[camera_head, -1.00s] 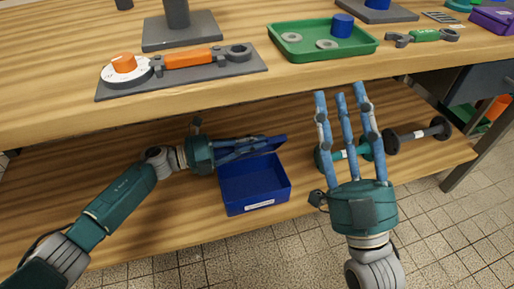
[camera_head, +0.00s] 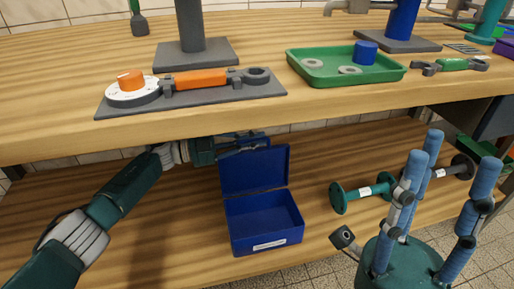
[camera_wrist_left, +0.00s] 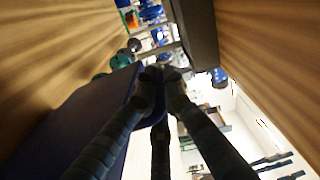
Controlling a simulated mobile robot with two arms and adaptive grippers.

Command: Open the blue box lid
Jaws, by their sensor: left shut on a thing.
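The blue box (camera_head: 265,222) stands on the lower shelf, with a pale label on its front. Its lid (camera_head: 255,171) stands about upright at the back, and the box inside looks empty. My left gripper (camera_head: 255,141) is at the lid's top edge, under the tabletop, with its fingers closed on the lid. In the left wrist view the fingers (camera_wrist_left: 158,85) come together at the edge of the dark blue lid (camera_wrist_left: 85,125). My right gripper (camera_head: 440,165) is at the right front, apart from the box, with its fingers spread and nothing between them.
The tabletop edge (camera_head: 320,107) is close above my left gripper. A green dumbbell (camera_head: 362,191) and a dark dumbbell (camera_head: 458,169) lie on the shelf to the right. A green tray (camera_head: 320,78) is on the tabletop. The shelf left of the box looks clear.

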